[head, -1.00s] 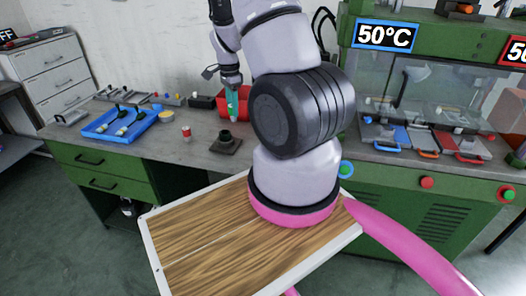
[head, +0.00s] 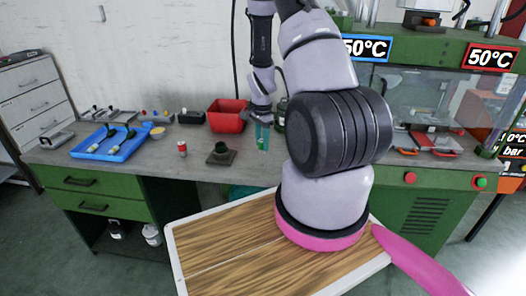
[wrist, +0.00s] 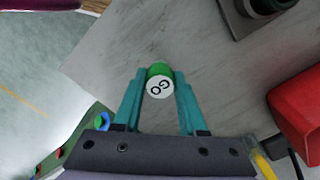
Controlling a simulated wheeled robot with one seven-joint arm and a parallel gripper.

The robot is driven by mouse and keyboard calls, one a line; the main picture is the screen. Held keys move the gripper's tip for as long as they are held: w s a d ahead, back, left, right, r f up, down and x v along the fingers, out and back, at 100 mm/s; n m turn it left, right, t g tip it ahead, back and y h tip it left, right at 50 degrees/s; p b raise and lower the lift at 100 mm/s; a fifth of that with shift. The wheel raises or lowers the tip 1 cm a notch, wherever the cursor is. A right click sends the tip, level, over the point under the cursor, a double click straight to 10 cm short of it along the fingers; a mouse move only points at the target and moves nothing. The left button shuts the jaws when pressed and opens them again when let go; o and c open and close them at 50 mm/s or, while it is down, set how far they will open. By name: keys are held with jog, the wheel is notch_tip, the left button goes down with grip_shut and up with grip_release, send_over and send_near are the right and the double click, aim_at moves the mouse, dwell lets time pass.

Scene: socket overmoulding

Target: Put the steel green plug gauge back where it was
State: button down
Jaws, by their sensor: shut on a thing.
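My gripper (head: 262,138) is shut on the steel green plug gauge, with its two teal fingers on either side. In the wrist view the gauge (wrist: 160,83) shows a white round end marked "GO" and a green body between the fingertips of my gripper (wrist: 159,80). In the head view the fingers mostly hide the gauge. Part of that stand (wrist: 246,18) shows at the wrist view's top right. I cannot tell whether the gauge touches the bench.
A red bin (head: 228,117) stands behind the stand. A small red can (head: 182,149) and a blue tray (head: 112,141) holding tools are to the left. The green machine (head: 430,180) with a 50°C sign is to the right. Bench (head: 160,176) near the front is clear.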

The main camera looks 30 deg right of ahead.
aim_at(262, 150)
jog(key=shift+f, duration=1.75)
jog(key=shift+f, duration=0.15)
jog(key=shift+c, duration=2.3)
grip_release()
